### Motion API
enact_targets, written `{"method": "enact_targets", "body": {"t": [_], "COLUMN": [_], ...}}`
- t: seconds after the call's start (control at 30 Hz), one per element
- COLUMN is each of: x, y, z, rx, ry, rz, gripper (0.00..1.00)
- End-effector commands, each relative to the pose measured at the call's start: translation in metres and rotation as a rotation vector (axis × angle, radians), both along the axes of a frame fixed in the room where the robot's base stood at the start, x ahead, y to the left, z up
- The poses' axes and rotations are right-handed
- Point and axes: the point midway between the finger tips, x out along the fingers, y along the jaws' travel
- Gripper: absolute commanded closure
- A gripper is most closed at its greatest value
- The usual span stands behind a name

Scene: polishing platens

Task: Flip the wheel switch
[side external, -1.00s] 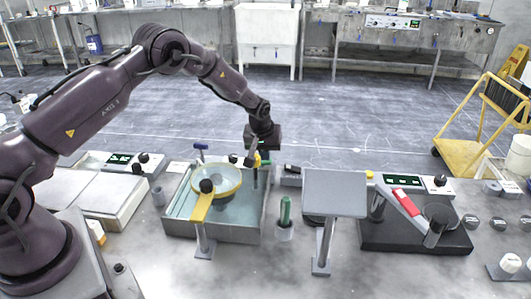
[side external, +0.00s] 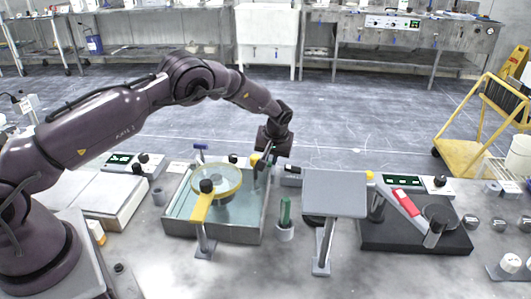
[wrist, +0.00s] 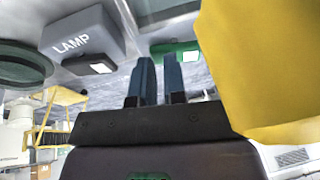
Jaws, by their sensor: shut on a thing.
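My gripper (side external: 261,174) is low over the right rim of the left platen basin (side external: 226,236), its dark blue fingers pointing down. In the wrist view the fingers (wrist: 160,62) are close together with a narrow gap; what is between them cannot be made out. A green part with a pale face (wrist: 176,50) shows just beyond the fingertips; whether they touch it is unclear. A grey box marked LAMP (wrist: 82,38), with a dark rocker and white face, is to its left. No label reading wheel is legible, so I cannot tell which control is the wheel switch.
A large yellow part (wrist: 262,70) is very close on the right in the wrist view. A yellow-rimmed round lens (side external: 219,180) stands over the basin. A green bottle (side external: 285,211) in a holder and a grey panel on a post (side external: 335,195) stand to the right.

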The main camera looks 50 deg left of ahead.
Motion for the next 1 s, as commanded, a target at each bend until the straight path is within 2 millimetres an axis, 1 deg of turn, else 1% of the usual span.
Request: {"method": "enact_targets", "body": {"t": [0.03,0.27,0.67,0.77,0.87,1.0], "x": [0.0,-0.002,-0.014,-0.013,-0.008,0.0], "y": [-0.001,0.0,0.013,0.012,0.007,-0.003], "z": [-0.007,-0.007,-0.004,0.003,0.019,0.051], "rx": [-0.005,-0.007,-0.003,-0.002,-0.005,-0.008], "ry": [-0.004,-0.004,0.005,0.003,-0.008,-0.023], "rz": [-0.002,-0.002,0.002,0.002,-0.002,-0.008], "gripper": [1.0,1.0,1.0,1.0,1.0,1.0]}}
